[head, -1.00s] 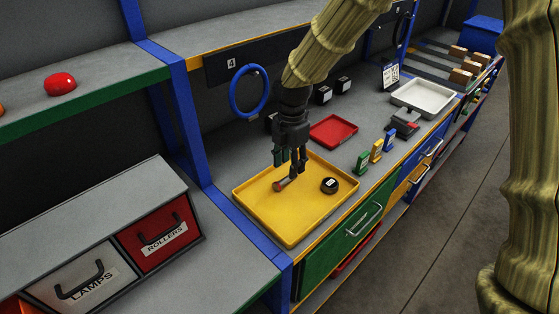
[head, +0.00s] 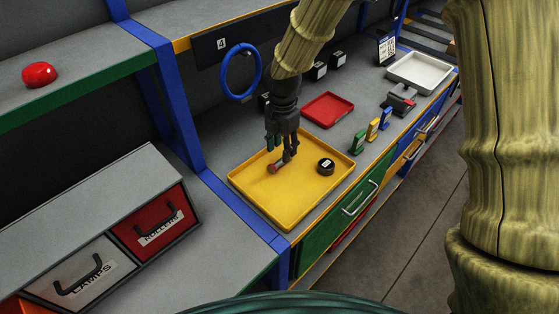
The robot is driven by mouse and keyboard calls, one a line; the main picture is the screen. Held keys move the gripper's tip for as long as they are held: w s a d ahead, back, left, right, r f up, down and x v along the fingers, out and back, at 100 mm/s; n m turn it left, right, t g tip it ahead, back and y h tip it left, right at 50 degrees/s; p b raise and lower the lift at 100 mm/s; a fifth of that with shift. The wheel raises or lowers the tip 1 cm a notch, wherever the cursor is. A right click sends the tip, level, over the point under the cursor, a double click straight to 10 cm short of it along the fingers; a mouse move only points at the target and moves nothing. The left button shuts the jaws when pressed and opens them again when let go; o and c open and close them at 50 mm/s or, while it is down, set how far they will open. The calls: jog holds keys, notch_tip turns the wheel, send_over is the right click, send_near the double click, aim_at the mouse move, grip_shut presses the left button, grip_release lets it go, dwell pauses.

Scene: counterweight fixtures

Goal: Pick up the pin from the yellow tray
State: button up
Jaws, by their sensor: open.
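The yellow tray (head: 257,195) lies on the grey bench. The pin (head: 274,169) lies in it left of the middle, with a reddish end and a greyish shaft. My gripper (head: 279,150) points down over the tray, right at the pin. Its fingers are open and partly hide the pin's far end. I cannot tell whether a finger touches the pin. A black round weight with a pale label (head: 326,166) sits in the tray to the right of the pin.
A red tray (head: 328,110) lies behind the yellow one. Small green (head: 359,142), yellow and blue holders stand to the right. A blue ring (head: 242,71) hangs at the back. A blue post (head: 168,105) stands to the left. The tray's front half is clear.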

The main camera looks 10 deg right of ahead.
aim_at(281, 160)
jog(key=shift+s+a+f+p, duration=0.1)
jog(key=shift+s+f+p, duration=0.25)
jog(key=shift+s+p, duration=0.25)
jog(key=f, duration=0.1)
jog(key=w+f+p, duration=0.1)
jog(key=f, duration=0.1)
jog(key=shift+a+f, duration=0.1)
jog(key=shift+s+f, duration=0.1)
jog(key=shift+f, duration=0.1)
jog(key=shift+s, duration=0.15)
jog(key=shift+f, duration=0.1)
jog(key=c, duration=0.4)
grip_shut()
